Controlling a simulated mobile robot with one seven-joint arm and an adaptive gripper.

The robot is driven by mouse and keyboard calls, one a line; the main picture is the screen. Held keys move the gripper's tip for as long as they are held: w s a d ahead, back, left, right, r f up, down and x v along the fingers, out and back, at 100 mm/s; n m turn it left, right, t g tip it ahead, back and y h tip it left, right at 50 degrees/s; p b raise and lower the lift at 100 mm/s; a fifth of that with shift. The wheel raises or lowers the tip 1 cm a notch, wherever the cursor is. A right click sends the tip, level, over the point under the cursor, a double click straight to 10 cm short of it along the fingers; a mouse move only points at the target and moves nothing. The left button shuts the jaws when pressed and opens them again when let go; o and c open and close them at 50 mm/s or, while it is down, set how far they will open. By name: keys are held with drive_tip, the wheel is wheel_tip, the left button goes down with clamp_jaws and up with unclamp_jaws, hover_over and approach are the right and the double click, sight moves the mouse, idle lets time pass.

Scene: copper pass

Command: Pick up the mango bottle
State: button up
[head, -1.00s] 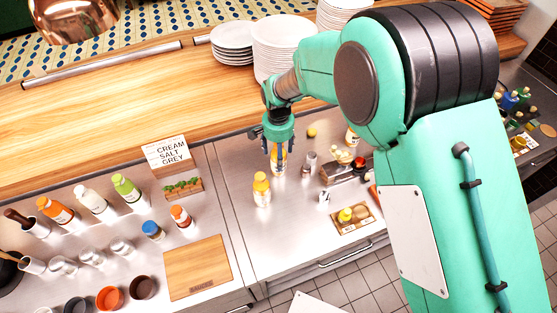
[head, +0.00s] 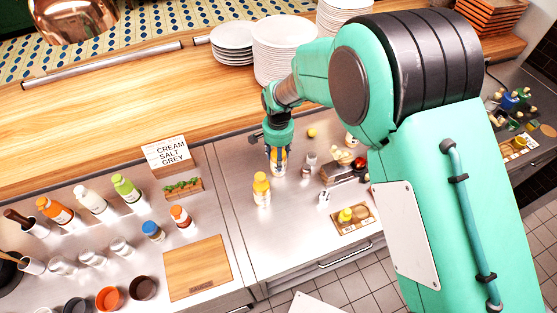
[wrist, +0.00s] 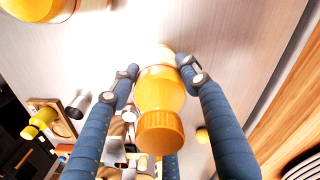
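A yellow-orange bottle with an orange cap stands upright on the steel counter under my gripper. It shows in the head view (head: 279,165) and the wrist view (wrist: 160,95). No name is readable on it, so I cannot confirm it is the mango bottle. My gripper (head: 278,150) points down over it. In the wrist view, the blue fingers (wrist: 158,68) flank the bottle on both sides, with a gap beside the cap; the tips are close to its body. Contact is not clear.
A similar yellow bottle (head: 261,190) stands close by at the front left, also at the wrist view's upper-left corner (wrist: 40,8). A small shaker (head: 309,161), a dark box (head: 340,173) and a tray (head: 366,222) lie to the right. Plates (head: 283,45) are stacked behind.

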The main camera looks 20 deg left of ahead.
drive_tip(key=c, duration=0.5)
drive_tip(key=shift+c, duration=0.2)
drive_tip(key=shift+r, duration=0.1)
drive_tip(key=s+d+r, duration=0.5)
drive_tip(key=s+d, duration=0.5)
drive_tip(key=s, duration=0.2)
drive_tip(key=shift+d, duration=0.15)
idle(0.5)
